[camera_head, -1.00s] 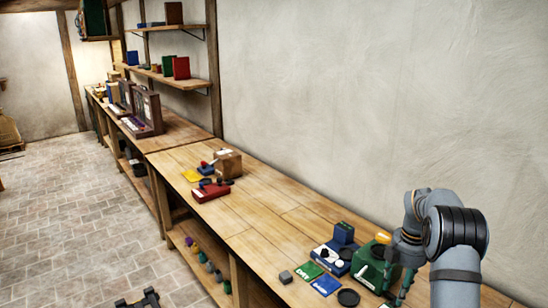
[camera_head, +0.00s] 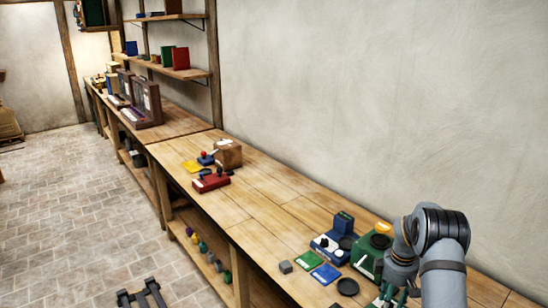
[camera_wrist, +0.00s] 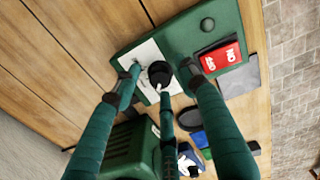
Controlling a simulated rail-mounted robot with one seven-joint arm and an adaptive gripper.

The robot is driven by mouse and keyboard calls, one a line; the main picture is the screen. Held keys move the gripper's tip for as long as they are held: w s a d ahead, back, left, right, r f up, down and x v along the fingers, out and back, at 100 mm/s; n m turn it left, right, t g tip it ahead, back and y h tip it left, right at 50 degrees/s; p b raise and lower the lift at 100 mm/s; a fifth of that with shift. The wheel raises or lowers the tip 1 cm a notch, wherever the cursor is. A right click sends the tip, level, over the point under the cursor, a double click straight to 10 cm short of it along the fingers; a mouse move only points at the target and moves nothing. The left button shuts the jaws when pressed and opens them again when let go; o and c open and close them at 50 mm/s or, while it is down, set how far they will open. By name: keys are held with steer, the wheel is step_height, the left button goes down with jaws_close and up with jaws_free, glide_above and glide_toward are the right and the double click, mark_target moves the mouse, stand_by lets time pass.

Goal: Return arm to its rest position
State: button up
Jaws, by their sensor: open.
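My gripper (camera_wrist: 160,78) has its green fingers spread open, with nothing held. In the wrist view its tips are around a round black knob (camera_wrist: 158,71) on a white plate of a green machine (camera_wrist: 180,34); I cannot tell whether they touch. In the head view my gripper (camera_head: 390,292) hangs at the front right of the green machine (camera_head: 368,265), low over the bench. My grey arm reaches in from the lower right and hides part of that machine.
The wooden bench (camera_head: 275,205) runs along the wall. Near the gripper are a blue machine (camera_head: 325,244), a green card (camera_head: 308,260), a blue card (camera_head: 325,274), a black disc (camera_head: 347,287) and a grey block (camera_head: 285,267). A red machine (camera_head: 211,181) stands farther along. The middle bench is mostly clear.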

steer(key=m, duration=0.4)
steer(key=m+p, duration=0.1)
steer(key=m, duration=0.2)
steer(key=shift+r+m, duration=0.1)
steer(key=shift+m, duration=0.2)
steer(key=m+p, duration=0.2)
steer(key=m, duration=0.2)
steer(key=shift+m+g+p, duration=0.3)
steer(key=shift+m+p, duration=0.3)
steer(key=shift+m, duration=0.8)
